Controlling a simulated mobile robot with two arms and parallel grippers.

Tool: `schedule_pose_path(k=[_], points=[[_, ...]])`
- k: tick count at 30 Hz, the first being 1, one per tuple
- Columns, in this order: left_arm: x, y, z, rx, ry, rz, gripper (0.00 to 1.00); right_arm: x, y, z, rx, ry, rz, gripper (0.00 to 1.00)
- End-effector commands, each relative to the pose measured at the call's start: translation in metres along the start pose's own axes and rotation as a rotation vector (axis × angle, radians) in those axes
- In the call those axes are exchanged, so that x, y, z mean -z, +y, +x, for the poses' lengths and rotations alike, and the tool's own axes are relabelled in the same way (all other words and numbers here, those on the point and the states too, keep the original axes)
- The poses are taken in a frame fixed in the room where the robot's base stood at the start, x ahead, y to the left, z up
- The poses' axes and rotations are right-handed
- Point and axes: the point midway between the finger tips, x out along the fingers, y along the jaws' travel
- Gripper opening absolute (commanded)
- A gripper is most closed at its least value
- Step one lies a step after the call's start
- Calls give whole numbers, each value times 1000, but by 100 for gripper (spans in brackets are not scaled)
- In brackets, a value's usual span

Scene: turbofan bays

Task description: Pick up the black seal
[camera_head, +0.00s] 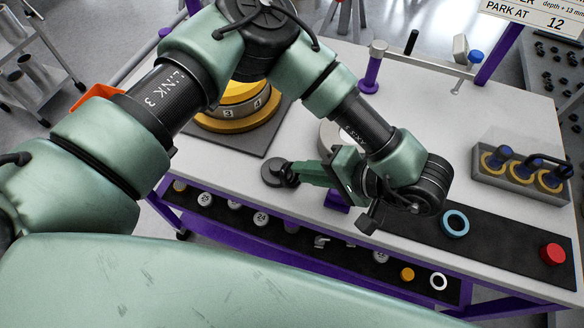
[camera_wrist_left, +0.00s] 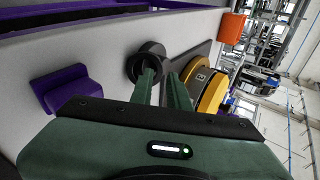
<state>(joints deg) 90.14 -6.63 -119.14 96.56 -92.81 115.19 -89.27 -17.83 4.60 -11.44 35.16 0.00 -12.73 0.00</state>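The black seal (camera_head: 272,176) is a thick dark ring on the light bench top, left of centre in the head view. In the left wrist view the black seal (camera_wrist_left: 149,52) shows its open hole, just beyond my fingertips. My left gripper (camera_head: 294,172) reaches in from the right, with its fingertips at the seal. In the left wrist view the two green fingers of my left gripper (camera_wrist_left: 165,76) stand apart, with a gap between them. One fingertip overlaps the seal's near edge; I cannot tell whether it touches. My right gripper is not in view.
A yellow and dark turbofan part (camera_head: 235,112) stands on a dark mat left of the seal. A purple block (camera_head: 337,201) is close by. A blue ring (camera_head: 455,223) and red button (camera_head: 552,253) sit on the front strip. A tray (camera_head: 515,185) holds parts at right.

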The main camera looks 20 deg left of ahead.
Motion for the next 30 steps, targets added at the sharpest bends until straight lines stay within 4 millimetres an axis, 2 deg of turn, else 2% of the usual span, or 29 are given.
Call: schedule_pose_path(k=[5,10,13,17,19,20,30], points=[[2,-2,27,0,-7,1,17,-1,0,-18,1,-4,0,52],[2,0,44,0,-2,-1,17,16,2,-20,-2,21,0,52],[2,0,46,0,-1,0,17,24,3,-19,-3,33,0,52],[3,1,46,0,-1,0,17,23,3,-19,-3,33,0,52],[3,1,46,0,-1,-1,3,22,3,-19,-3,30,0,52],[3,0,46,0,-1,-1,0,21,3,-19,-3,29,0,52],[3,0,46,0,-1,-1,0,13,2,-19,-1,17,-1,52]])
